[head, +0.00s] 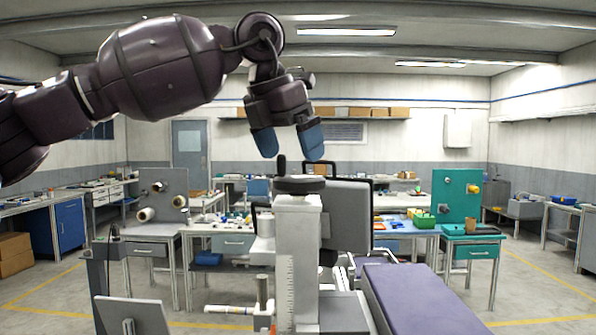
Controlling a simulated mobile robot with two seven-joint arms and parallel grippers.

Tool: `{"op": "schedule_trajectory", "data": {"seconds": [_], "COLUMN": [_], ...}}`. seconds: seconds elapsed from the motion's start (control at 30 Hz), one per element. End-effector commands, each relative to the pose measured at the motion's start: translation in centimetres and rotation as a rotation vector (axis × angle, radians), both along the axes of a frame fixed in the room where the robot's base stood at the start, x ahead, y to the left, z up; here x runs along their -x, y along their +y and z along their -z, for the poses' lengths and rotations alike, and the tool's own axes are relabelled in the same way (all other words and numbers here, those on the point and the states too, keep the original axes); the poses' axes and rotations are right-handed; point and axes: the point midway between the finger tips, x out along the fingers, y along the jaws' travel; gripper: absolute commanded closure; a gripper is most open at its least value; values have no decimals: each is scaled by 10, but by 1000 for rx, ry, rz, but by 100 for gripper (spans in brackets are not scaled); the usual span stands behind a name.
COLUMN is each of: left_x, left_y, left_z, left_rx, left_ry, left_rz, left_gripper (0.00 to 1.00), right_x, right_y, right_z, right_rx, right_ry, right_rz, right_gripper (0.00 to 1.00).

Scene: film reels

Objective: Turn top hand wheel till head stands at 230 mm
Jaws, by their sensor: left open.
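My left gripper (289,143) hangs from the arm that comes in from the upper left. Its two blue fingertips point down and stand apart, with nothing between them. Just below it is the dark hand wheel (303,186), lying flat on top of the pale column (297,235). A short dark crank handle (282,164) stands up from the wheel's left side, just below the fingers. A scale runs down the column's front, but its numbers are too small to read. A grey box-like head (347,217) with a dark frame sits behind and right of the column. My right gripper is out of view.
A purple padded top (412,300) extends at the lower right. A grey tilted panel (133,315) stands at the lower left. Workbenches with a grey panel (162,195) and a green panel (456,196) stand behind. Open floor lies at the right.

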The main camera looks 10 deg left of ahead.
Motion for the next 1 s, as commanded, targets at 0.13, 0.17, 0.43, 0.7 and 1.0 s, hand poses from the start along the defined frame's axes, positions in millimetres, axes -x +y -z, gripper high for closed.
{"op": "schedule_trajectory", "data": {"seconds": [0.13,0.17,0.43,0.7,1.0], "left_x": [-8,-9,-16,-16,-16], "left_y": [-5,-6,-10,-11,-10], "left_z": [22,26,45,46,46], "left_rx": [-1,-1,1,1,1], "left_ry": [1,2,0,-1,-1], "left_rz": [0,-1,0,-1,-1], "left_gripper": [0,0,0,0,33], "right_x": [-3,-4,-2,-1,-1], "right_y": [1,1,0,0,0], "right_z": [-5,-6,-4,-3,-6], "right_rx": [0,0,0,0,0], "right_ry": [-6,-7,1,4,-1], "right_rz": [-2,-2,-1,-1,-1], "right_gripper": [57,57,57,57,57]}}
